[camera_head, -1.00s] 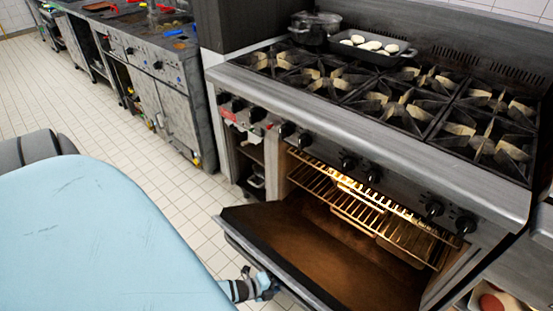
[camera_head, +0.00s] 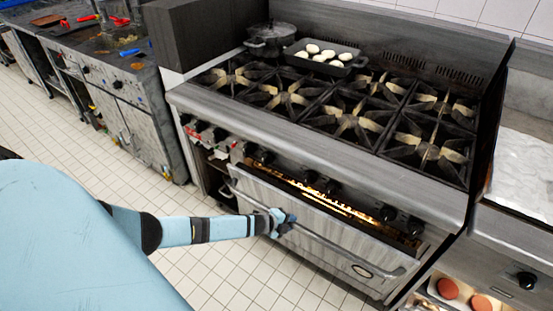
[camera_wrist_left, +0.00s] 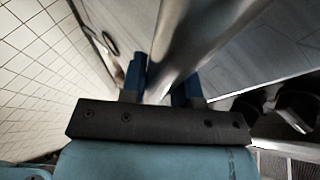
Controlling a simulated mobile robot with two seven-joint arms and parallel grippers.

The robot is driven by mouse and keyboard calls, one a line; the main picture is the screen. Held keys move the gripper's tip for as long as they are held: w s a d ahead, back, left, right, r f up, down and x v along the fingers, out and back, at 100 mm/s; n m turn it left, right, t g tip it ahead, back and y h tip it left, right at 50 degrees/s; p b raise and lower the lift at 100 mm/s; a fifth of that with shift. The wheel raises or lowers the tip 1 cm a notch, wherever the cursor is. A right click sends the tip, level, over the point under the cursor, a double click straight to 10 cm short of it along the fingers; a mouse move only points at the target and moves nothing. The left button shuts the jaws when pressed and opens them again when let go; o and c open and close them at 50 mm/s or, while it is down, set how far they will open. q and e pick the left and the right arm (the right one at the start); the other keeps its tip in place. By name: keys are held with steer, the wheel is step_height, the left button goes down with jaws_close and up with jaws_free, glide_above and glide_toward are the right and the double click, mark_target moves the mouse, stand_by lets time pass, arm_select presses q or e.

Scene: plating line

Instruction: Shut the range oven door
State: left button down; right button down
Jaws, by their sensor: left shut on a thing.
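The range oven door (camera_head: 310,232) is tilted up most of the way, with a narrow lit gap along its top edge where the oven rack (camera_head: 335,202) shows. A long metal handle bar (camera_head: 345,256) runs across the door's outer face. My left gripper (camera_head: 281,222) is at the handle, around its middle-left part. In the left wrist view the two blue fingers (camera_wrist_left: 162,85) straddle the handle bar (camera_wrist_left: 178,45) and are shut on it. My right gripper is in neither view.
The range top (camera_head: 345,115) has several burners, a lidded pot (camera_head: 272,40) and a tray of pale pieces (camera_head: 326,57). Knobs line the front above the door. Open shelving with red-brown items (camera_head: 447,288) stands to the right. The tiled floor (camera_head: 225,275) in front is clear.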

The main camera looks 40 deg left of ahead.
mark_target(295, 207)
arm_select(q)
steer(key=w, duration=0.2)
steer(key=w+r, duration=0.1)
steer(key=w, duration=0.1)
steer(key=w+b, duration=0.1)
steer(key=w, duration=0.1)
steer(key=shift+w+a+r, duration=0.3)
steer(key=shift+w+a, duration=0.05)
steer(key=shift+w, duration=0.05)
steer(key=shift+w+a+r, duration=0.1)
steer(key=shift+w+r, duration=0.1)
steer(key=shift+r, duration=0.1)
steer(key=shift+w+r, duration=0.1)
steer(key=c, duration=1.1)
jaws_free()
steer(key=shift+o, duration=1.2)
steer(key=shift+w, duration=0.15)
steer(key=shift+f, duration=0.25)
